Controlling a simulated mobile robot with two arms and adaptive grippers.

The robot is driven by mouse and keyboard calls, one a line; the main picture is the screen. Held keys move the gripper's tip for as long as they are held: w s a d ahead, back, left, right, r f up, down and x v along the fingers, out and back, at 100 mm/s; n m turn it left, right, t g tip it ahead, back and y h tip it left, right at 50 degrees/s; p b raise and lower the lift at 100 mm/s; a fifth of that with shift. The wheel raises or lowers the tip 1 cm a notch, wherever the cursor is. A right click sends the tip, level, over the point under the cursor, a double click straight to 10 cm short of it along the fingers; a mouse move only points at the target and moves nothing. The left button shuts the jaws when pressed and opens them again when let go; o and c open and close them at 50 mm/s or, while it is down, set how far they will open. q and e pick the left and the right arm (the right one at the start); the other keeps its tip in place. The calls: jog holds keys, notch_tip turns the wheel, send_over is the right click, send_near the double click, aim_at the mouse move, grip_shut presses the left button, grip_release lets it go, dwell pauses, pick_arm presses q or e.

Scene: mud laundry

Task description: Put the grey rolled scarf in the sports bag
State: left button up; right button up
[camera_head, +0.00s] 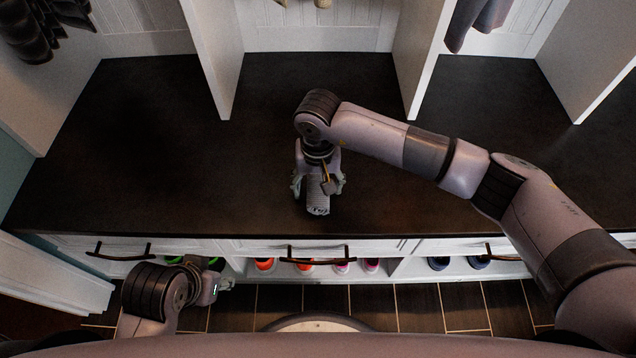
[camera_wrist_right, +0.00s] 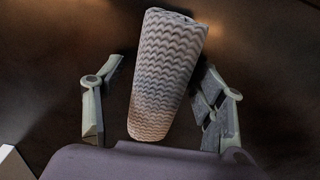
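The grey rolled scarf (camera_head: 318,204) lies on the dark bench top near its front edge. In the right wrist view the scarf (camera_wrist_right: 168,75) shows a wavy grey knit and lies slightly tilted between the fingers. My right gripper (camera_head: 318,186) is over the scarf, pointing down, with one finger on each side. It is open: a clear gap shows on the left of the scarf and a narrower one on the right. My left gripper (camera_head: 222,285) is low at the left, in front of the drawers; its fingers are too small to read. No sports bag is in view.
White dividers (camera_head: 216,60) stand upright on the dark bench (camera_head: 150,140). Drawers with black handles (camera_head: 318,259) and cubbies with shoes (camera_head: 304,267) lie below its front edge. Dark clothing (camera_head: 478,22) hangs at the top right. The bench left of the scarf is clear.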

jog(key=c, duration=1.3)
